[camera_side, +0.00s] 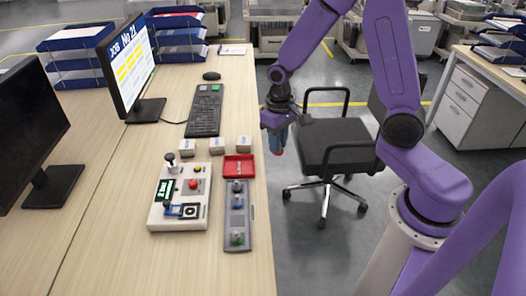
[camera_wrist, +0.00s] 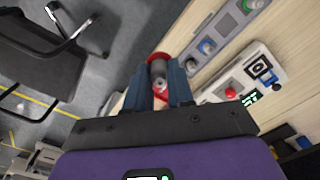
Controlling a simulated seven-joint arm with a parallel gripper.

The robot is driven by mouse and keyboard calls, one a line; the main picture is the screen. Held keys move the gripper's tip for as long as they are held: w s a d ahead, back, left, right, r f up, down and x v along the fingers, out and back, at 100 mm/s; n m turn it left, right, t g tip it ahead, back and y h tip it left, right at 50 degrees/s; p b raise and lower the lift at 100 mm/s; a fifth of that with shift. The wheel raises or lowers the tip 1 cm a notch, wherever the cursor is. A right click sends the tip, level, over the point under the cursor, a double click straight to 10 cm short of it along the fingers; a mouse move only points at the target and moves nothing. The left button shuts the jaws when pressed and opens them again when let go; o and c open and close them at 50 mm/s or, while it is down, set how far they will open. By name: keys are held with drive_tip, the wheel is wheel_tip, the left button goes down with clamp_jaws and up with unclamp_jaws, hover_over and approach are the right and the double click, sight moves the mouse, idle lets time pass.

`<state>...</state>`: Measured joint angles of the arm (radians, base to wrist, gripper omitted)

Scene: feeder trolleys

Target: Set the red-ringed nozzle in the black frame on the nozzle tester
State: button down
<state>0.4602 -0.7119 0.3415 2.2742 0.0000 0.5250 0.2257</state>
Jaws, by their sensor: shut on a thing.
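My gripper (camera_side: 277,122) is shut on the red-ringed nozzle (camera_side: 279,151), which hangs below the fingers. In the side view they appear just right of the table edge, in front of the chair. In the wrist view the nozzle (camera_wrist: 157,66) sits between the fingers (camera_wrist: 160,85), its red ring at the far end. The nozzle tester (camera_side: 158,217) is a white box on the table, with a green display, a red button and the square black frame (camera_side: 190,211) at its front right. The frame also shows in the wrist view (camera_wrist: 261,68), away from the nozzle.
A grey rack (camera_side: 237,246) with several nozzles, blue and green among them, lies right of the tester. A red tray (camera_side: 238,168) and several small grey boxes (camera_side: 215,144) stand behind. A keyboard (camera_side: 205,110) and monitors stand farther back and left. A chair (camera_side: 330,145) stands beside the table.

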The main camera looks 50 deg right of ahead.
drive_tip(key=w+a+f+n, duration=0.3)
drive_tip(key=w+a, duration=0.6)
drive_tip(key=a, duration=0.3)
drive_tip(key=n, duration=0.3)
approach(190, 211)
drive_tip(key=shift+f, duration=2.6)
drive_tip(key=shift+f, duration=0.4)
drive_tip(key=c, duration=0.9)
unclamp_jaws()
wheel_tip(190, 211, up, 18)
drive_tip(key=shift+f, duration=0.25)
